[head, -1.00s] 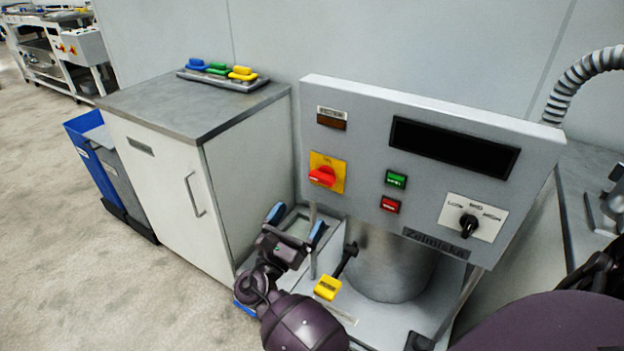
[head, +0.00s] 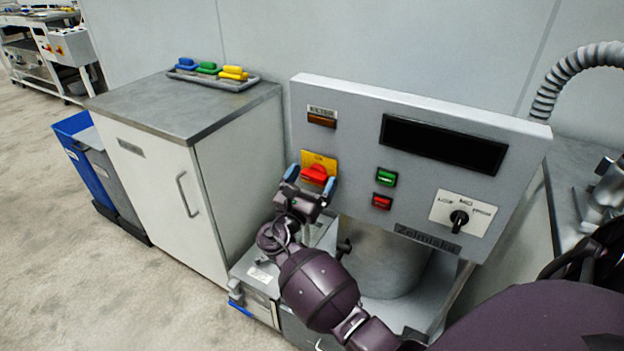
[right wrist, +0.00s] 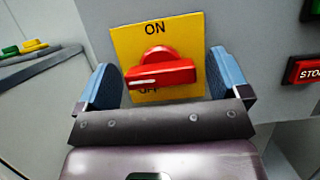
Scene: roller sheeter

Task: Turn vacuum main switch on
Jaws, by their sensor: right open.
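The main switch is a red rotary knob (head: 314,174) on a yellow plate (head: 318,158), at the left of the grey control panel (head: 360,207). In the right wrist view the red knob (right wrist: 160,72) lies roughly crosswise, and the yellow plate (right wrist: 180,32) reads ON at the top, with a partly covered word below the knob. My right gripper (head: 309,182) is open in front of the switch. In the right wrist view its blue-padded fingers (right wrist: 165,80) stand on either side of the knob, apart from it. My left gripper is not in view.
The panel also has a green button (head: 387,177), a red button (head: 383,202), a black selector (head: 459,220) and a dark display (head: 443,145). A white cabinet (head: 163,190) stands to the left. A metal cylinder (head: 385,255) is below the panel.

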